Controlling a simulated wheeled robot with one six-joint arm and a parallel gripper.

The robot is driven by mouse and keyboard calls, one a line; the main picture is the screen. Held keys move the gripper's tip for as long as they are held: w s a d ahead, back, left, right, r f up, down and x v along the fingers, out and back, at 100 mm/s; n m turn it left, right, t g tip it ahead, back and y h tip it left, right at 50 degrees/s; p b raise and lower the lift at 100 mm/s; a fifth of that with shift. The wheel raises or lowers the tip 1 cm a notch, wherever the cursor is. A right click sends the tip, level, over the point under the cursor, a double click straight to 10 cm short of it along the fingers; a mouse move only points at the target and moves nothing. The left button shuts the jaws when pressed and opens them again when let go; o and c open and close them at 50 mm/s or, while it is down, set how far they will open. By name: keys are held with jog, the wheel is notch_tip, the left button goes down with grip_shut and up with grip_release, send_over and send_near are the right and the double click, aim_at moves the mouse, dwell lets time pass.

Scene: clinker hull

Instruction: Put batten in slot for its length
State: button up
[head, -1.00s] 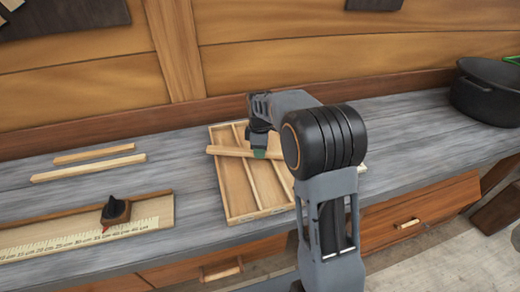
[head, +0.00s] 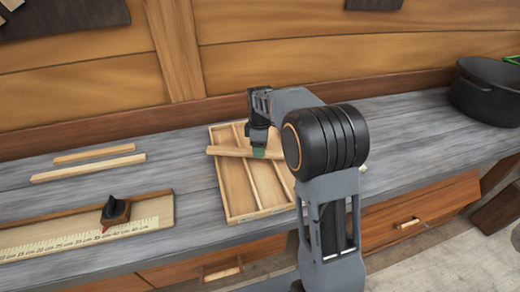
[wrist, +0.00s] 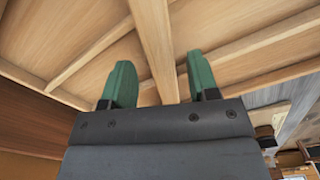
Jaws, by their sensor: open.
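A pale wooden batten (head: 228,151) lies across the upper part of a slotted wooden tray (head: 232,217), crossing its dividers rather than lying along a slot. My gripper (head: 259,153) is over the batten near the tray's middle, pointing down. In the wrist view the green fingers of my gripper (wrist: 160,85) stand apart, with the batten (wrist: 155,45) running between them. There is a visible gap on each side of the batten. The batten's right part is hidden behind my arm in the head view, and so is the tray's right side.
Two more battens, a shorter (head: 94,153) and a longer (head: 88,168), lie on the grey bench at left. A measuring board (head: 75,230) with a dark-knobbed slider (head: 115,211) lies in front. A black pot (head: 485,92) stands at far right. The bench between is clear.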

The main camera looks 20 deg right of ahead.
notch_tip(320, 180, up, 10)
jog(key=s+f+m+t, duration=0.1)
jog(key=s+f+m, duration=0.1)
jog(key=s+m, duration=0.4)
jog(key=s+a+f+m+t, duration=0.1)
jog(key=s+m, duration=0.6)
jog(key=s, duration=1)
notch_tip(320, 180, down, 3)
jog(key=shift+r+m+t, duration=0.2)
jog(key=shift+m+t, duration=0.1)
jog(key=shift+t, duration=0.5)
jog(key=shift+o, duration=0.4)
jog(key=shift+a, duration=0.1)
